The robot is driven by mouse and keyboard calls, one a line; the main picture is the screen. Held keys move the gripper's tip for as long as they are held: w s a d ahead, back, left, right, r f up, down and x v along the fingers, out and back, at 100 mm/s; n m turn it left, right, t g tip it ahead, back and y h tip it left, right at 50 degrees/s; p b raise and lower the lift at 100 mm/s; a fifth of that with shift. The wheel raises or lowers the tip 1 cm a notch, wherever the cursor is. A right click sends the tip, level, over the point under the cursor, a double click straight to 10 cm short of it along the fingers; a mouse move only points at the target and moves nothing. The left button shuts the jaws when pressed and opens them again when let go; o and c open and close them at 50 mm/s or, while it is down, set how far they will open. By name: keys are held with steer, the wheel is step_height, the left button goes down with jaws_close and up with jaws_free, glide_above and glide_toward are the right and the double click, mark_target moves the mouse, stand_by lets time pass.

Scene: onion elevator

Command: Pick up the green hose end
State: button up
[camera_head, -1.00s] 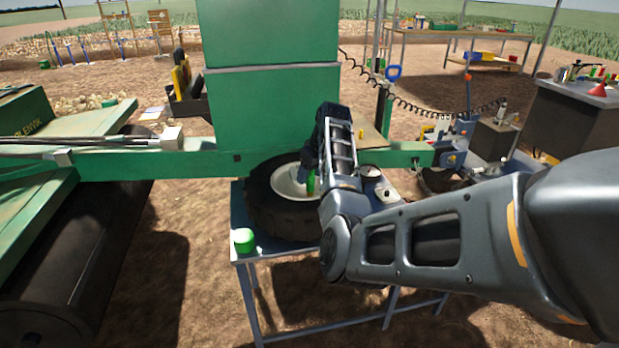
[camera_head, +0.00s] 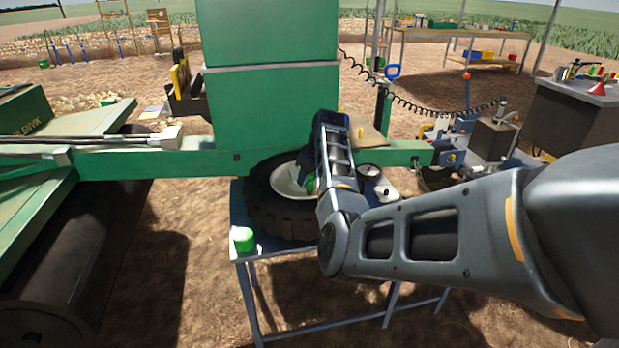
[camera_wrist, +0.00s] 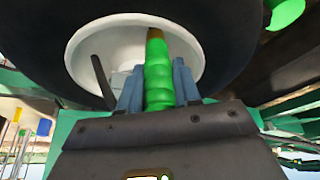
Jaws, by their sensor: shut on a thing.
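The green hose end (camera_wrist: 158,82), a ribbed green grip with a brass-coloured tip, lies between the two blue-grey fingers of my gripper (camera_wrist: 158,85) in the wrist view. My gripper is shut on it. In the head view only a small green piece of the hose end (camera_head: 310,185) shows beside my wrist, in front of the tyre's white rim. My arm hides the fingers there. I cannot tell from the head view how far the hose end is from the table (camera_head: 262,248).
A black tyre with a white rim (camera_head: 283,222) lies on the table. A green cup-like object (camera_head: 242,239) stands at the table's front left corner. A green machine beam (camera_head: 120,165) runs behind. A round dish and a white-lidded item (camera_head: 386,192) are right of my wrist.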

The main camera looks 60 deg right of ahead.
jaws_close()
steer(key=shift+r, duration=0.5)
steer(key=r, duration=0.2)
steer(key=s+r, duration=0.1)
steer(key=shift+d+r, duration=0.35)
steer(key=shift+d, duration=0.05)
steer(key=s+d+r+b, duration=0.1)
steer(key=s+d+r, duration=0.4)
steer(key=s, duration=0.4)
steer(key=shift+d+r, duration=0.2)
steer(key=shift+r, duration=0.45)
steer(key=shift+r+p, duration=0.2)
steer(key=shift+p, duration=0.4)
